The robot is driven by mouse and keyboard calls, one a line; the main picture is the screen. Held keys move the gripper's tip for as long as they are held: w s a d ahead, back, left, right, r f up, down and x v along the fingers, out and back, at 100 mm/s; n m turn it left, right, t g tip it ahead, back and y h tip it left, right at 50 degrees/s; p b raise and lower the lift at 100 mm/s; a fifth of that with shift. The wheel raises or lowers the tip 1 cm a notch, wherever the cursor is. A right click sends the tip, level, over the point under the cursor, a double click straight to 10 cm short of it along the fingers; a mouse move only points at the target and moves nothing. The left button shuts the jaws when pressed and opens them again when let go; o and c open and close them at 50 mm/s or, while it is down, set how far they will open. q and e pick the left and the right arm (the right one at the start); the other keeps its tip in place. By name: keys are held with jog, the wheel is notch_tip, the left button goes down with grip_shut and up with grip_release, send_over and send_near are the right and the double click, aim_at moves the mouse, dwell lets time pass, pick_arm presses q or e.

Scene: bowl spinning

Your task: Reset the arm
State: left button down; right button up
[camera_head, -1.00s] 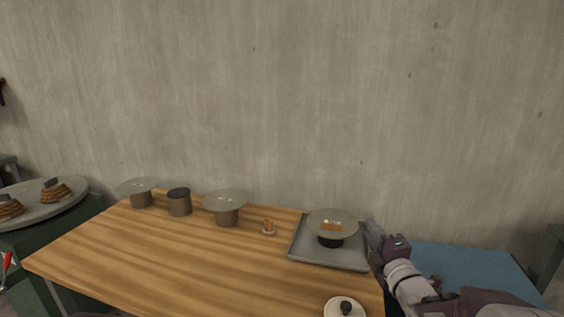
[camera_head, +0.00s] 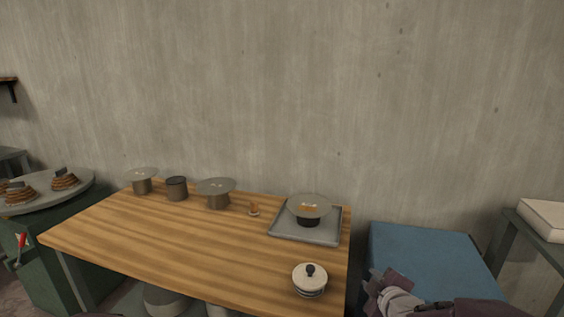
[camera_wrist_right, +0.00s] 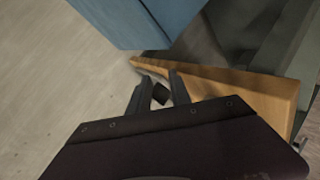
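My right gripper (camera_head: 374,284) is off the right edge of the wooden table (camera_head: 190,235), in front of the blue box (camera_head: 430,258). In the right wrist view, its two fingers (camera_wrist_right: 159,88) stand apart. A small dark shape shows between them; I cannot tell what it is, and nothing is seen gripped. The table edge (camera_wrist_right: 220,84) and the blue box (camera_wrist_right: 145,20) lie past the fingertips. My left gripper is not in view.
A grey tray (camera_head: 276,236) bears a dark stand topped by a round plate (camera_head: 308,205). A white lidded pot (camera_head: 309,283) stands near the table's right front corner. Disc-topped stands (camera_head: 216,187) and a dark cylinder (camera_head: 176,189) line the back. The table's middle is clear.

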jog(key=s+a+f+m+g, duration=0.2)
jog(key=s+f+m+g, duration=0.35)
jog(key=s, duration=0.45)
jog(key=s+a+f+m+g, duration=0.2)
jog(key=s+f+m+g, duration=0.4)
jog(key=s, duration=0.4)
notch_tip(320, 180, down, 12)
jog(key=s+b, duration=0.2)
jog(key=b, duration=0.8)
notch_tip(320, 180, up, 30)
jog(key=p, duration=3)
jog(key=shift+a+y, duration=0.3)
jog(key=shift+a, duration=0.15)
jog(key=shift+r, duration=0.1)
